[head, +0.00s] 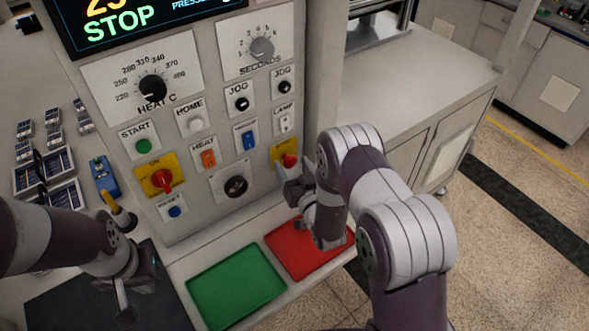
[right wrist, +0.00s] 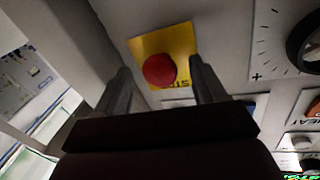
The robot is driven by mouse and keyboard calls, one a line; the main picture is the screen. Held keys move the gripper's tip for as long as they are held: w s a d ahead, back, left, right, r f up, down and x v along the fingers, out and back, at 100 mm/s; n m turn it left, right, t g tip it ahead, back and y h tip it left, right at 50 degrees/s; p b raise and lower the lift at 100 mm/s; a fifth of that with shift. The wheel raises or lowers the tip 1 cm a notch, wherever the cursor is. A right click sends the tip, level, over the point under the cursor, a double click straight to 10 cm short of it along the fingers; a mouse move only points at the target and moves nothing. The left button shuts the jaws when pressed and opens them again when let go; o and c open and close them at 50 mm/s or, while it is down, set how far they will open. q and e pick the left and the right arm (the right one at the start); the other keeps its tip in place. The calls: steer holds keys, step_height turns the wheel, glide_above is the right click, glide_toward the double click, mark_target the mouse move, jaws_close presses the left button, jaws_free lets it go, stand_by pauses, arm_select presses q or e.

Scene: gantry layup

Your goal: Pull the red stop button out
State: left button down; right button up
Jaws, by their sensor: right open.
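The red stop button (head: 289,160) is a round red knob on a yellow plate at the lower right of the control panel. It also shows in the right wrist view (right wrist: 159,70), between the two fingers but beyond their tips. My right gripper (right wrist: 160,75) is open and empty, pointing at the button; in the head view my right gripper (head: 284,188) is just below and in front of it, partly hidden by the wrist. My left gripper (head: 135,295) is low at the left, over a dark mat; its finger opening is unclear.
The panel (head: 215,165) carries a red rotary switch (head: 161,180) on yellow, a green start button (head: 143,146), an orange heat switch (head: 208,158) and a black knob (head: 236,186). A green tray (head: 237,287) and a red tray (head: 325,246) lie below. The display reads STOP.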

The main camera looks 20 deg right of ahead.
steer(key=shift+s+f, duration=0.1)
steer(key=shift+s, duration=0.3)
steer(key=s+d+r+g+h+b, duration=0.1)
steer(key=s+g, duration=0.7)
steer(key=s, duration=0.4)
steer(key=s+r+g+h+b, duration=0.1)
steer(key=s+r+g+b, duration=0.1)
steer(key=s+g, duration=0.6)
steer(key=s, duration=0.4)
steer(key=shift+s+d+r+n, duration=0.2)
steer(key=shift+d+n, duration=0.1)
steer(key=shift+d, duration=0.1)
